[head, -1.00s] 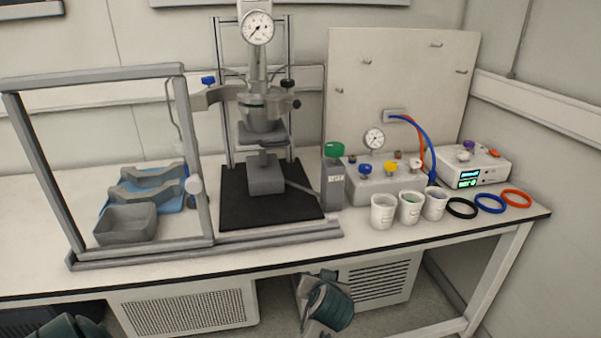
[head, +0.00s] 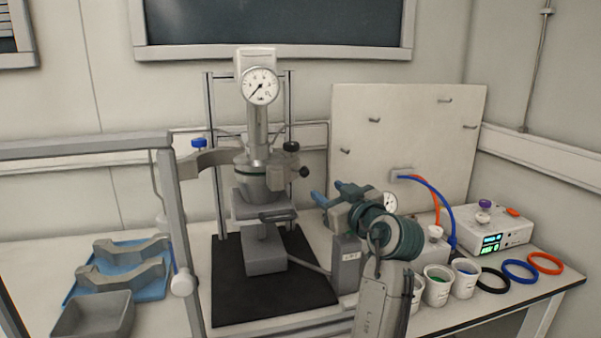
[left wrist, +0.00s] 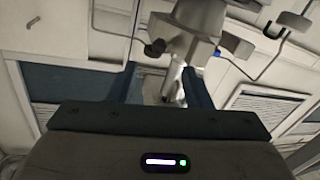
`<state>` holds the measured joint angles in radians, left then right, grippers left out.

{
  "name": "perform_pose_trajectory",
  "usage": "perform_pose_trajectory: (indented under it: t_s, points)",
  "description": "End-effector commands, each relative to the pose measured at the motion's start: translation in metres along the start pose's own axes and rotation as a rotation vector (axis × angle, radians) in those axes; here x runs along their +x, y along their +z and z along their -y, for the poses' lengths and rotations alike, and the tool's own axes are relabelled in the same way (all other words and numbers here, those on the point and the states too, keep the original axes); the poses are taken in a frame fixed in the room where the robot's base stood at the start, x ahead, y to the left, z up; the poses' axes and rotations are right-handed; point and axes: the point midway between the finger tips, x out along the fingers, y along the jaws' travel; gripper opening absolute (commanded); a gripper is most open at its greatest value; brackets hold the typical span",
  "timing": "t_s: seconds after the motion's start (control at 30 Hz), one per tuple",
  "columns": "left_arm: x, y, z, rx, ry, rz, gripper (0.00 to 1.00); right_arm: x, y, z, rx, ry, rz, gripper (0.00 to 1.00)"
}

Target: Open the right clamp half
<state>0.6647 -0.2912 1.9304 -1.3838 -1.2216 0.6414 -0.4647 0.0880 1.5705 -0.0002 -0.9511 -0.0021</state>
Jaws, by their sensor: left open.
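The reactor (head: 258,170) stands upright in its frame under a round gauge. A grey curved clamp half (head: 205,163) sticks out to its left, swung away from the vessel. The right clamp half (head: 284,174) sits against the vessel's right side, with a dark knob (head: 304,172) at its outer end. My left gripper (head: 331,194) is open and empty, right of and a little below that knob, fingers pointing left toward the reactor. In the left wrist view, a dark knob (left wrist: 155,48) and the reactor body (left wrist: 190,38) show beyond its fingers. My right gripper is out of view.
A grey box (head: 346,264) and the gauge panel stand partly behind my left arm. White cups (head: 437,286), coloured rings (head: 520,271) and a display unit (head: 490,236) are to the right. A metal frame (head: 178,230) and blue tray (head: 120,272) are left.

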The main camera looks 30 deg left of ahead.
Motion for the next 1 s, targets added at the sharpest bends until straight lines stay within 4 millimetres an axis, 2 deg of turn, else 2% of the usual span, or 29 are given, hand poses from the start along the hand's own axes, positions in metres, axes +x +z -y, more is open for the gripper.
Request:
perform_pose_trajectory:
  t_s: [0.17,0.7,1.0]
  points:
    - [0.012,-0.007,-0.001,-0.005,-0.005,-0.011,0.45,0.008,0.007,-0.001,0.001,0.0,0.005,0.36]
    - [0.095,-0.007,-0.001,-0.003,-0.004,-0.009,0.45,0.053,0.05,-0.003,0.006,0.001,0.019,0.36]
    - [0.107,-0.005,-0.001,-0.006,-0.003,-0.006,0.45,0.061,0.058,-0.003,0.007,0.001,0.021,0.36]
